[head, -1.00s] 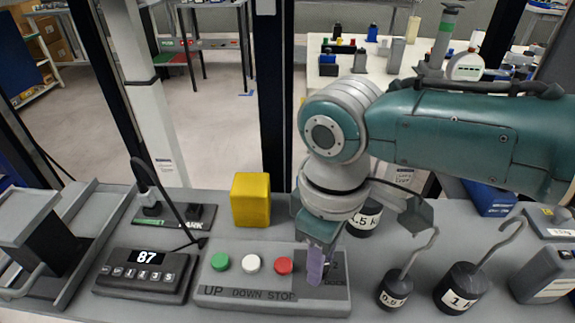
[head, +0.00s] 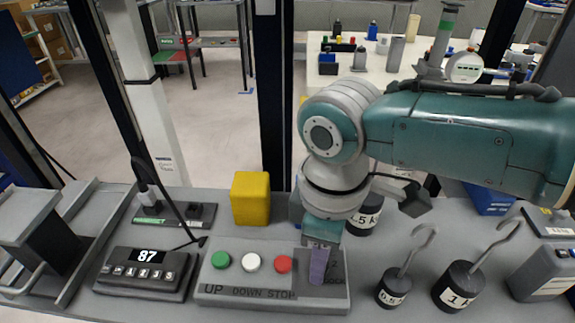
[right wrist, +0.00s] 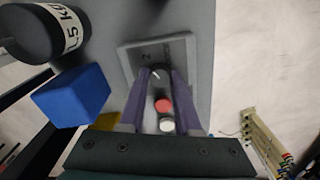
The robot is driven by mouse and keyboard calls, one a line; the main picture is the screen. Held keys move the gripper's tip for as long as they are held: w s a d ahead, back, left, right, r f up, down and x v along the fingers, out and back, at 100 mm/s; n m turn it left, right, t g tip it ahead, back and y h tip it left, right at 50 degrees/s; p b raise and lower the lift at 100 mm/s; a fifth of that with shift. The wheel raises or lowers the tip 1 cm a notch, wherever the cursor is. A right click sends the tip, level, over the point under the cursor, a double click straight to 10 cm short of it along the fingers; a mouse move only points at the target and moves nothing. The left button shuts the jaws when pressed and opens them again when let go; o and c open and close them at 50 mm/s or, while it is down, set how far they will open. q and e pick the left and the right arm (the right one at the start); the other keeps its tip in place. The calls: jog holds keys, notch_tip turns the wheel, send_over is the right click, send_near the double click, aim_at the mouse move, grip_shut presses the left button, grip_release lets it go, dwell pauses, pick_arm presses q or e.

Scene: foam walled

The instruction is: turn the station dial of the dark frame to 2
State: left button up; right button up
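A grey control panel (head: 215,288) stands on the bench with green (head: 221,260), white (head: 252,262) and red (head: 284,264) buttons. A darker plate (head: 338,263) at its right end carries lettering. My right gripper (head: 317,281) points down over this plate and hides the dial in the head view. In the right wrist view the dial (right wrist: 160,73), with a pale pointer line, lies between the tips of my purple fingers (right wrist: 160,80). A "2" shows beside it. The fingers look open around the dial; contact is not clear. My left gripper is not in view.
A yellow block (head: 250,199) stands behind the panel. A keypad (head: 145,273) reading 87 is at left. Hooked weights (head: 393,289) (head: 457,288) stand at right. A blue block (right wrist: 72,96) shows in the wrist view. Dark posts (head: 272,100) rise behind the bench.

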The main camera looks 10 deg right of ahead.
jog(key=o, duration=0.5)
jog(key=shift+c, duration=0.2)
notch_tip(320, 180, up, 10)
jog(key=p, duration=0.3)
